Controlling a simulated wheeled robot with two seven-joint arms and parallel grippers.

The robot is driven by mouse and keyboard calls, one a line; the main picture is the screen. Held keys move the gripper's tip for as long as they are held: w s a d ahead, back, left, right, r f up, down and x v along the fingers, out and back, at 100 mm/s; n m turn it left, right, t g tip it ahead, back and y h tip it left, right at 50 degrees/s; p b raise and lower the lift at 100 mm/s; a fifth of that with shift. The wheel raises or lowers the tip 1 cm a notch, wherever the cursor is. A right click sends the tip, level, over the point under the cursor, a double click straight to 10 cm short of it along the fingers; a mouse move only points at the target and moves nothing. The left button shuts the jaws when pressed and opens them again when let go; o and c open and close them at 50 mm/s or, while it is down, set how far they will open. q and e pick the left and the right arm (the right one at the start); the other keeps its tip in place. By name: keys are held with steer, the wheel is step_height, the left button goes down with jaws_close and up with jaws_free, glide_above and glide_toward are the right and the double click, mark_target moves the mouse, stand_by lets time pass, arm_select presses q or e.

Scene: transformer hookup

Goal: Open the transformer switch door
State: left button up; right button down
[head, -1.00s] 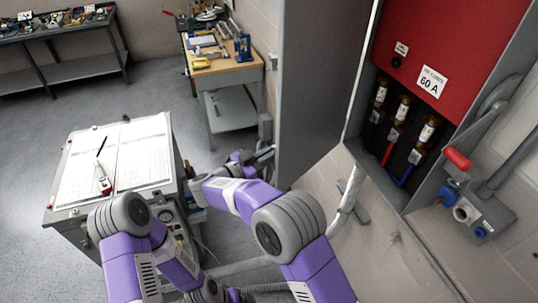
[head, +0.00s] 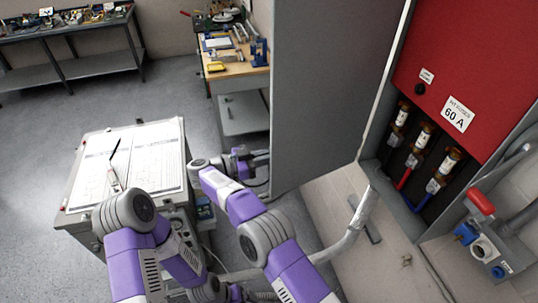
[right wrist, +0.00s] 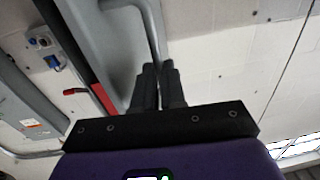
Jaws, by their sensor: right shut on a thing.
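The switch door (head: 325,85) is a tall plain grey panel, standing open to the left of the switch box in the head view. The box interior shows a red panel (head: 475,75) with a 60 A label, and three fuses below. My right gripper (head: 258,158) is at the door's free edge, partly hidden by it. In the right wrist view its fingers (right wrist: 158,82) are shut on a grey bar-like part of the door (right wrist: 150,30).
A wooden workbench (head: 232,80) is behind the door's free edge. A conduit (head: 345,243) runs below. Floor at left is clear.

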steer(key=shift+w+d+r, duration=0.15)
steer(key=shift+w, duration=0.25)
